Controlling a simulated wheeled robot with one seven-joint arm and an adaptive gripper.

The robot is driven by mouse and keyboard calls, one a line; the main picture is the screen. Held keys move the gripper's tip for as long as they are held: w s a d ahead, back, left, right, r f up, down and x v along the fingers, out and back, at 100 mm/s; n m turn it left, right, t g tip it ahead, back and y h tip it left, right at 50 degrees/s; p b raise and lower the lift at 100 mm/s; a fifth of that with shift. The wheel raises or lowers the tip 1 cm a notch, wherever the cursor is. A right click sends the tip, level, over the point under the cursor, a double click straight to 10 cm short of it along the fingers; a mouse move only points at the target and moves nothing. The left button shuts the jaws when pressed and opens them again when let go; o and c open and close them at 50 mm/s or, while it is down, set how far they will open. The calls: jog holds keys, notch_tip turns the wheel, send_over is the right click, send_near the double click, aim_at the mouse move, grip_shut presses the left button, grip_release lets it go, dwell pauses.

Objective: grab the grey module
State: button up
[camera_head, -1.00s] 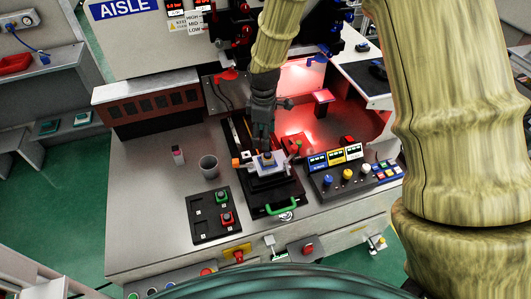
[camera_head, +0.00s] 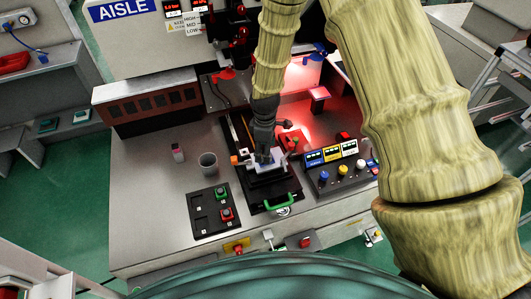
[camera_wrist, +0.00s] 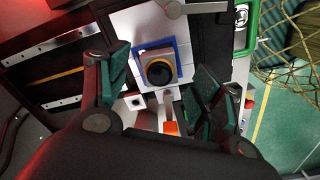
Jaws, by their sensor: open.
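The grey module (camera_wrist: 145,62) is a small squarish block with a round dark lens in an orange ring on top. In the wrist view it sits in a blue-edged frame on a white plate (camera_wrist: 129,24), between and beyond my fingertips. My gripper (camera_wrist: 155,88) is open, with one finger on each side of the module and nothing held. In the head view my gripper (camera_head: 263,155) points down over the fixture and hides most of the module. I cannot tell whether the fingers touch it.
A black slide base with a green handle (camera_head: 281,202) lies in front. A control box with coloured knobs (camera_head: 340,174) stands to the right. A black button tray (camera_head: 212,211) and a grey cup (camera_head: 208,162) are to the left. An orange block (camera_wrist: 170,127) sits near the fixture.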

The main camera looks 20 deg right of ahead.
jog(key=shift+f, duration=0.95)
jog(key=c, duration=0.9)
jog(key=shift+c, duration=0.2)
